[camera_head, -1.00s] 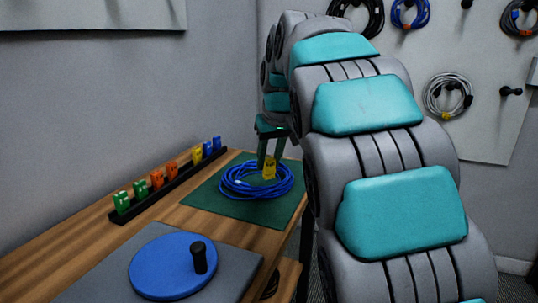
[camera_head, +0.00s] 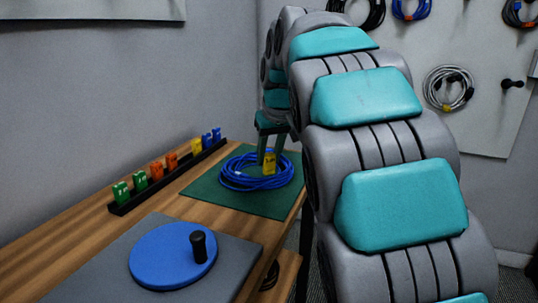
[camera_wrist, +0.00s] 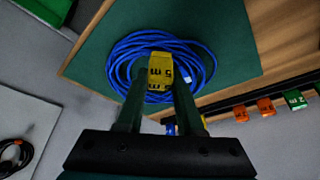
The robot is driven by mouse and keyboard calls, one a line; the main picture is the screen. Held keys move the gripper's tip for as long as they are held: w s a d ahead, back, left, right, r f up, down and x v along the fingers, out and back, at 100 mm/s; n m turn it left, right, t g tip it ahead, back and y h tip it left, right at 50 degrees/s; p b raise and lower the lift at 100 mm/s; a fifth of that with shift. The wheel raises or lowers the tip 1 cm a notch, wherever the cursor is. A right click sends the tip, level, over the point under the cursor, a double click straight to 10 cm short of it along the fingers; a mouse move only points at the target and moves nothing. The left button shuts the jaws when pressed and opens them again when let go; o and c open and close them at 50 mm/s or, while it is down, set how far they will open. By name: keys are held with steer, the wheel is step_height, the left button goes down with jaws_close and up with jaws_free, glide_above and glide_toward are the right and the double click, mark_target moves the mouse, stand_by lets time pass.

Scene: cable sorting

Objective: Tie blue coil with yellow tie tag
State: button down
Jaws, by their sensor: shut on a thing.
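The blue coil (camera_head: 232,181) lies on the green mat (camera_head: 210,187) on the wooden table. It also shows in the wrist view (camera_wrist: 122,60) as a loose ring of several loops. A yellow tie tag (camera_head: 269,163) is between the fingers of my gripper (camera_head: 268,152), at the coil. In the wrist view my gripper (camera_wrist: 159,92) is shut on this yellow tag (camera_wrist: 159,67), which overlaps the near part of the ring. I cannot tell whether the tag touches or goes around the cable.
A black rack (camera_head: 165,182) along the table's wall side holds green, orange, yellow and blue tags. A blue disc with a black knob (camera_head: 165,258) sits on a grey mat at the front. Other coils, such as a grey one (camera_head: 433,92), hang on the wall board.

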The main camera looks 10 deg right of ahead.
steer(key=shift+f+b, duration=0.3)
steer(key=shift+f, duration=0.3)
stand_by(1.1)
steer(key=shift+c, duration=2.3)
jaws_free()
steer(key=shift+r, duration=0.1)
